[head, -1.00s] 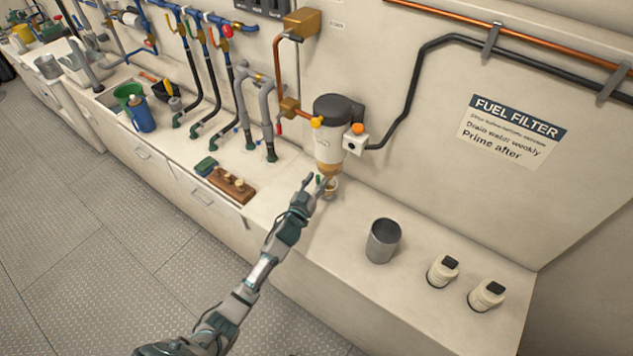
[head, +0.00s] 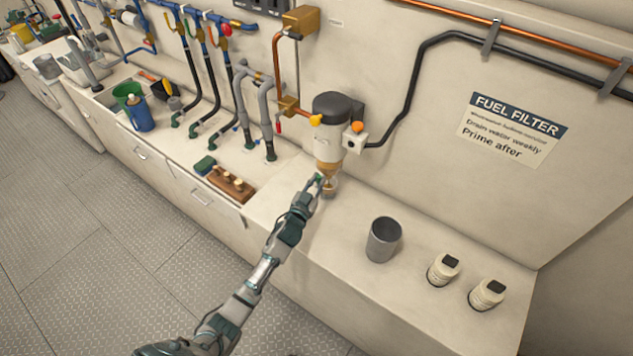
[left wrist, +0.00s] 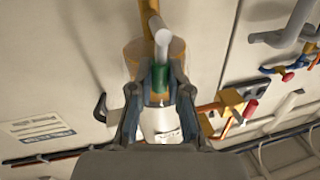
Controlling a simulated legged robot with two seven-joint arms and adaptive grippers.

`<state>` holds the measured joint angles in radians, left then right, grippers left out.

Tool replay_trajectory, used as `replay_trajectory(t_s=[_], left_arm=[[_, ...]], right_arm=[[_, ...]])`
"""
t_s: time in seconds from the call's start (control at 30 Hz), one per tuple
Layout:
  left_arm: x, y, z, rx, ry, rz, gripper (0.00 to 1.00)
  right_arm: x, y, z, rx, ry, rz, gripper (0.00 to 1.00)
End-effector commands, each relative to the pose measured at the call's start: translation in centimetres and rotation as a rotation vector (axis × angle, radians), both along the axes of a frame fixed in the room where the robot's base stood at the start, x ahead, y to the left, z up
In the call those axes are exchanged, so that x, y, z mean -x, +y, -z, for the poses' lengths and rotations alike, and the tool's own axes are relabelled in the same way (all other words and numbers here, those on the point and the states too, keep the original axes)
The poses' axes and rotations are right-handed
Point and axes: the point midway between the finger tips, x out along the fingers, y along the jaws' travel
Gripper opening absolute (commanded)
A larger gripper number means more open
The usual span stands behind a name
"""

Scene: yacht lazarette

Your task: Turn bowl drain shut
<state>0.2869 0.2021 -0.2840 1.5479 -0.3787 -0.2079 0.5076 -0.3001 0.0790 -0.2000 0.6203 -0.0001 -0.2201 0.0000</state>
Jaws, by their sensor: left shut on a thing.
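The fuel filter (head: 328,140) hangs on the wall, with a black cap, a pale body and an amber bowl (head: 327,170) at the bottom. The green drain handle (left wrist: 160,78) shows in the left wrist view between my fingers, in front of the amber bowl (left wrist: 178,50). A pale grey rod sticks out past the handle there. My left gripper (head: 317,184) is at the bowl's underside, its fingers shut on the drain handle; it also shows in the left wrist view (left wrist: 160,88). In the head view my fingers mostly hide the handle. My right gripper is out of view.
A small clear cup (head: 330,188) stands under the bowl, partly hidden by my fingers. A wooden block with pegs (head: 231,184) lies left. Pipes rise behind it.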

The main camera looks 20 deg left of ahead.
Motion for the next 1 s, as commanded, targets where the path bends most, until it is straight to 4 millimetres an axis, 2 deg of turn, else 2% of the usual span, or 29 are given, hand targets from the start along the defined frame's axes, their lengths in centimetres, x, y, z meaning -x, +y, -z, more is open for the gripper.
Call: replay_trajectory(t_s=[0.9,0.93,1.0], left_arm=[[1.0,-2.8,2.5,-0.795,-0.286,0.003,0.0],[1.0,-2.8,2.6,-0.821,-0.295,0.004,0.0],[1.1,-2.9,2.9,-0.884,-0.318,0.004,0.0]], right_arm=[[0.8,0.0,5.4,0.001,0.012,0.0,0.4],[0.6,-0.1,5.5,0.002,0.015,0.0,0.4],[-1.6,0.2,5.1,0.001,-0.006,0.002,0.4]])
